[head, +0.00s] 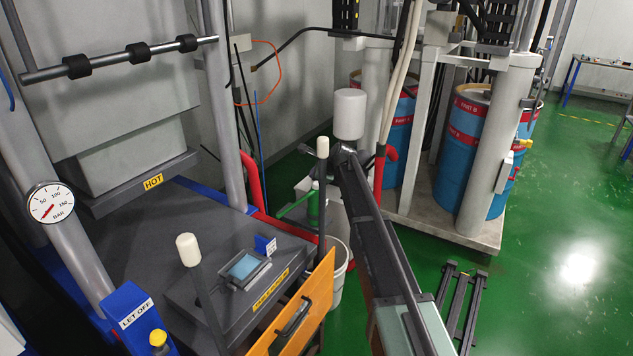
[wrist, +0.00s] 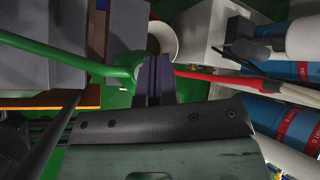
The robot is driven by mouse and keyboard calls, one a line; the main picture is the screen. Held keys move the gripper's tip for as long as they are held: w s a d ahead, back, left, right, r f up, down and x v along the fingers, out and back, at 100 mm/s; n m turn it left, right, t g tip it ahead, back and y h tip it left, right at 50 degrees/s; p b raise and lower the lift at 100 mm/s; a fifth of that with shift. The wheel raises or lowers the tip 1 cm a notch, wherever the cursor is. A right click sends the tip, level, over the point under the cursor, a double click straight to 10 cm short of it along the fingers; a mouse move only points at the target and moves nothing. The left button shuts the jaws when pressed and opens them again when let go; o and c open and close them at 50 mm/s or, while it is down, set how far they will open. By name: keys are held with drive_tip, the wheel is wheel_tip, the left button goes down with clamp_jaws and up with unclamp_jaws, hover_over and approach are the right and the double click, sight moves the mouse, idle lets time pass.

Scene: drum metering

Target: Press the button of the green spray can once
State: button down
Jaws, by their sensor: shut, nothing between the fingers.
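A small green upright thing (head: 313,207) with a pale top, which looks like the green spray can, stands behind the orange drawer front in the head view. A thin post partly covers it. My gripper's dark fingers are shut together and empty. They look very close to the round end, but whether they touch it I cannot tell. The fingertips are not clear in the head view.
A pale bucket (head: 337,262) stands beside the orange drawer front (head: 300,312). A thin post with a cream knob (head: 322,147) rises close by. Red pipes (head: 252,180) run past the press. Blue drums (head: 467,150) stand behind on a platform. Green floor at right is mostly open.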

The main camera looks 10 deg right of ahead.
sight(316, 184)
drive_tip(key=shift+r, duration=0.1)
wheel_tip(316, 184, up, 5)
drive_tip(key=p, duration=0.5)
drive_tip(key=shift+r, duration=0.1)
idle(0.6)
